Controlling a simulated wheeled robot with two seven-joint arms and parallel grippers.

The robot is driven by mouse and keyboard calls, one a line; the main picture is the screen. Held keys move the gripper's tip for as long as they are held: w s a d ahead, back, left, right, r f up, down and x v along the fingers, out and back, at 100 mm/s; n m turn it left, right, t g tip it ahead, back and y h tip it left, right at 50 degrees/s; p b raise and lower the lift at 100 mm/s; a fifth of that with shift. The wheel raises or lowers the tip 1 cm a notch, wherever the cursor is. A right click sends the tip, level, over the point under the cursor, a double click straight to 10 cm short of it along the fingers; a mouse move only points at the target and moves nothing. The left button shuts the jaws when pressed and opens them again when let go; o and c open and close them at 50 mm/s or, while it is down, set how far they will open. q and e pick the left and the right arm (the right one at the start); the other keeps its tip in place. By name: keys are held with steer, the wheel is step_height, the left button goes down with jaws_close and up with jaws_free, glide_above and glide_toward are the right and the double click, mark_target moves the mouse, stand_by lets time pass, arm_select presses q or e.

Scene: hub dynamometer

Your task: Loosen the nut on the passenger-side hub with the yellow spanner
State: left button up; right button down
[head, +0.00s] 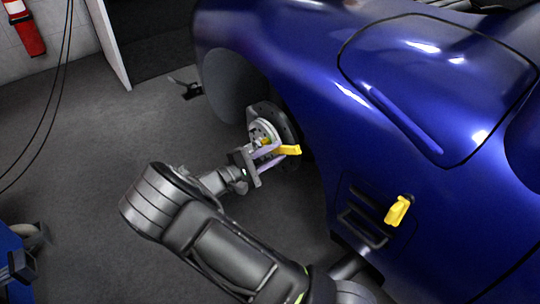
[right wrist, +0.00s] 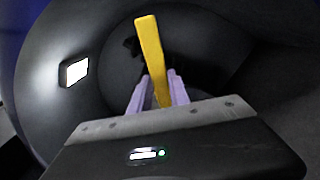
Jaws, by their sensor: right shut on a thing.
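My right gripper (head: 264,151) is at the hub (head: 263,128) in the blue car's open wheel arch. Its pale lilac fingers are shut on the yellow spanner (head: 288,150). The spanner's bar sticks out to the right of the fingers, and a small yellow part shows close to the hub face. In the right wrist view the spanner (right wrist: 149,50) stands up between the fingers (right wrist: 157,95), with the dark wheel arch behind. I cannot make out the nut or whether the spanner sits on it. My left gripper is not in view.
The blue car body (head: 300,80) curves close above and right of the hub. Another yellow object (head: 398,210) is at the car's side by a dark vent. A blue cart (head: 12,245) stands at the lower left. The grey floor (head: 90,150) left of my arm is mostly clear.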

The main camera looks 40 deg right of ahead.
mark_target(279, 150)
steer(key=shift+s+r+p, duration=0.1)
steer(key=shift+r+p, duration=0.05)
steer(key=shift+p, duration=0.2)
stand_by(0.5)
steer(key=shift+d, duration=0.1)
stand_by(0.5)
steer(key=shift+d, duration=1.45)
steer(key=w+r+n+p, duration=0.1)
steer(key=p, duration=0.1)
steer(key=w+r+n+p, duration=0.1)
steer(key=shift+w+r+n+p, duration=0.2)
steer(key=shift+r+n+p, duration=0.1)
steer(key=shift+p, duration=0.05)
steer(key=shift+w+r, duration=0.1)
